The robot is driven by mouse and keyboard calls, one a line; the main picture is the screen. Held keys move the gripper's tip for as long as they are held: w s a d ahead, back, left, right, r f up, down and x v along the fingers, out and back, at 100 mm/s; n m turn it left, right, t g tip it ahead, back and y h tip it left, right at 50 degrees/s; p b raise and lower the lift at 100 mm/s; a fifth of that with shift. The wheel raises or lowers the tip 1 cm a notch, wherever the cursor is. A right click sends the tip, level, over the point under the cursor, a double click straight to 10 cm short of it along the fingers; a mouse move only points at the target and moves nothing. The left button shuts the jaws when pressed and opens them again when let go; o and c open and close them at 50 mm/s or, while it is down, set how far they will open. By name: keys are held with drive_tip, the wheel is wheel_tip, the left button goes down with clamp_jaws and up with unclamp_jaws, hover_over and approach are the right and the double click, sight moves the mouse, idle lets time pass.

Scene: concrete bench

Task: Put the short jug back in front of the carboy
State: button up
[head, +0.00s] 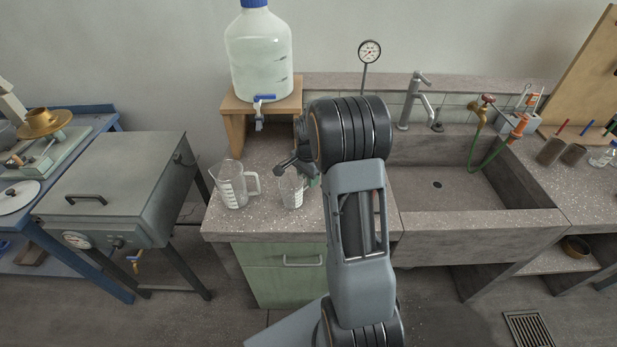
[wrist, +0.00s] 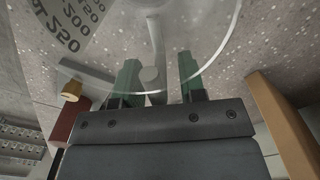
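The carboy (head: 260,58), a large clear bottle with a blue cap and blue tap, stands on a wooden stand (head: 238,105). A small clear jug (head: 291,190), the shorter of two, stands on the speckled bench in front of the stand and to its right. My gripper (head: 304,168) is beside it, partly hidden by my arm. In the wrist view the jug's clear wall, graduations (wrist: 75,20) and handle (wrist: 153,45) show. The green fingers of my gripper (wrist: 159,62) are apart, one on each side of the handle, with gaps visible.
A taller clear jug (head: 231,184) with a handle stands to the left of the short one, near the bench's front edge. The sink (head: 450,190) is to the right, with a tap (head: 414,100) and a pressure gauge (head: 369,52) behind. A grey cabinet (head: 118,185) stands left.

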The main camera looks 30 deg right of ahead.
wheel_tip(320, 180, up, 12)
drive_tip(key=shift+f, duration=0.2)
drive_tip(key=s+a+r+n+t, duration=0.2)
drive_tip(key=s+a+n+t, duration=0.1)
drive_tip(key=s+a+n, duration=1.2)
drive_tip(key=shift+s, duration=1.9)
